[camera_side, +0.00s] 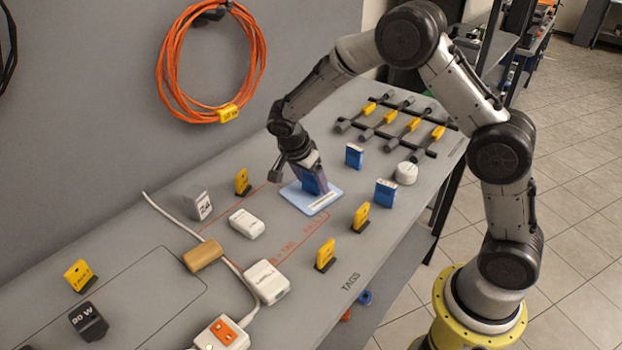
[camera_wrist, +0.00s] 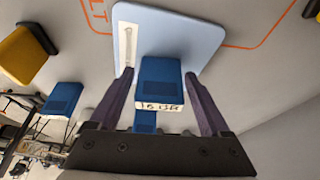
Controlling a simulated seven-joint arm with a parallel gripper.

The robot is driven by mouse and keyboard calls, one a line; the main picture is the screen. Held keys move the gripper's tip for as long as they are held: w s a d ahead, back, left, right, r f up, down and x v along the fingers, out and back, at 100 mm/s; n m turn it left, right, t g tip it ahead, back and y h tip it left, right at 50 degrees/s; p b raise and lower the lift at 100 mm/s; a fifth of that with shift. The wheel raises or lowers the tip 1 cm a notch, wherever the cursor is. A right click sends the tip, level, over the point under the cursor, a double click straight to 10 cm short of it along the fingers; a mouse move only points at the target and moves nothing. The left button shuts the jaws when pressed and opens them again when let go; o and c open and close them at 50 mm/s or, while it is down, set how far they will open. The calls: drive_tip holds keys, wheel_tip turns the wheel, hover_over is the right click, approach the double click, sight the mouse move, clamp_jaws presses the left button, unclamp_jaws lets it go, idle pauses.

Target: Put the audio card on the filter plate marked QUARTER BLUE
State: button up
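A light blue plate (camera_side: 297,201) lies flat on the bench below my gripper. It also shows in the wrist view (camera_wrist: 205,32) with a white label strip, too small to read. A blue card (camera_wrist: 162,78) with a handwritten white end label is over the plate, between my fingers; the side view shows part of it (camera_side: 313,184). The writing is not clear enough to name it surely. My gripper (camera_wrist: 160,75) is open around the card, with narrow gaps on both sides. The card appears to rest on the plate, though its lower end is hidden.
Blue cards (camera_side: 354,156) (camera_side: 385,192) and yellow tags (camera_side: 361,216) (camera_side: 325,254) (camera_side: 242,181) stand around the plate. A white puck (camera_side: 405,173) is to the right. White boxes (camera_side: 246,223) (camera_side: 266,281) and a cable lie left. A dark rack (camera_side: 395,127) is behind.

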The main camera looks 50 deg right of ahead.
drive_tip(key=shift+o, duration=0.4)
drive_tip(key=shift+r, duration=0.25)
drive_tip(key=v, duration=1.2)
drive_tip(key=s+d+r+n+t+y, duration=0.1)
drive_tip(key=s+r+n, duration=0.3)
drive_tip(key=s, duration=0.3)
drive_tip(key=s+r+n+t+y, duration=0.2)
drive_tip(key=s+r+n, duration=0.25)
drive_tip(key=s, duration=0.25)
drive_tip(key=s+a+f+n+t+y, duration=0.1)
drive_tip(key=s+n+t, duration=0.1)
drive_tip(key=s+n, duration=0.7)
drive_tip(key=s, duration=0.4)
drive_tip(key=shift+s+a+f+t+y, duration=0.15)
drive_tip(key=shift+s+f+t+y, duration=0.15)
